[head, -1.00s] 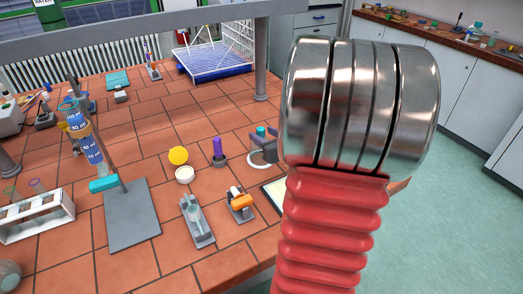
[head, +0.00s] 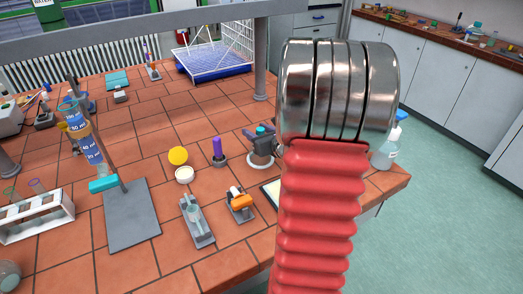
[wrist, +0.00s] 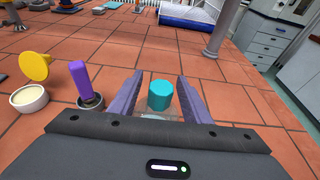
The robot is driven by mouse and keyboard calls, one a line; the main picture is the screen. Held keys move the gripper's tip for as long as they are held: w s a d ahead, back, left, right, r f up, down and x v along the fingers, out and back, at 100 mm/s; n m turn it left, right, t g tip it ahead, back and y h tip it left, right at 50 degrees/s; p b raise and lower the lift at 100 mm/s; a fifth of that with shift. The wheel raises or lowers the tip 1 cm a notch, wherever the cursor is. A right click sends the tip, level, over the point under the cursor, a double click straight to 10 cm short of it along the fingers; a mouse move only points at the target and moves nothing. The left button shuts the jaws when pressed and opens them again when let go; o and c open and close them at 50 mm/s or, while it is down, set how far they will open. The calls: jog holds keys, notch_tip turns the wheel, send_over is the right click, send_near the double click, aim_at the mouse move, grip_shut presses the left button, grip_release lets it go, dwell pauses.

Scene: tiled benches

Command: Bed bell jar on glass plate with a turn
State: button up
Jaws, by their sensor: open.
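The bell jar's teal knob (wrist: 160,94) stands between the fingers of my gripper (wrist: 161,76) in the wrist view. The fingers are open, one on each side, with a visible gap to the knob. Little of the clear glass below the knob shows, as my gripper body covers it. In the head view the teal knob (head: 261,129) sits above a pale round base (head: 261,160), beside my arm. I cannot tell the glass plate from the jar there, nor how the jar is seated. My gripper is mostly hidden behind my red arm in the head view.
A purple-handled tool in a grey holder (head: 219,160), a yellow disc (head: 178,155) and a white dish (head: 184,174) stand to the left. A wash bottle (head: 386,149) stands near the bench's right corner. Bare tiles lie behind the jar.

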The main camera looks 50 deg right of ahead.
jog(key=shift+w+d+f, duration=0.15)
jog(key=shift+w, duration=0.3)
jog(key=shift+c, duration=0.6)
jog(key=c, duration=0.7)
grip_shut()
jog(key=shift+s+f, duration=0.1)
jog(key=shift+f, duration=0.05)
